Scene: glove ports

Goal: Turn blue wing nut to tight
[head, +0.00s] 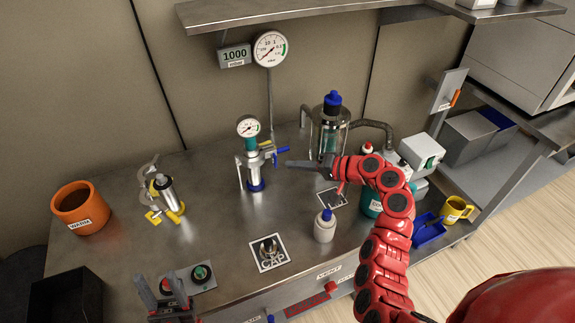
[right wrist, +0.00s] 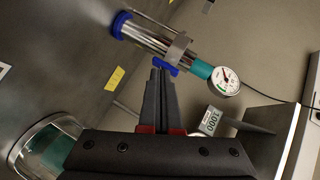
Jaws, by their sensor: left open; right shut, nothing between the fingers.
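The blue wing nut (head: 283,150) sits on the right side of an upright metal cylinder (head: 253,170) with a blue base, a teal top and a round gauge (head: 248,126). In the right wrist view the wing nut (right wrist: 165,66) shows beside the metal clamp on the cylinder, right at my fingertips. My right gripper (head: 288,163) is shut with nothing in it, its tips just below the nut in the head view. I cannot tell whether they touch it. My left gripper (head: 157,282) is open and empty at the front left, far from the nut.
A clamped cylinder (head: 168,195) and an orange pot (head: 80,206) are at left. A shelf (head: 300,10) hangs above.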

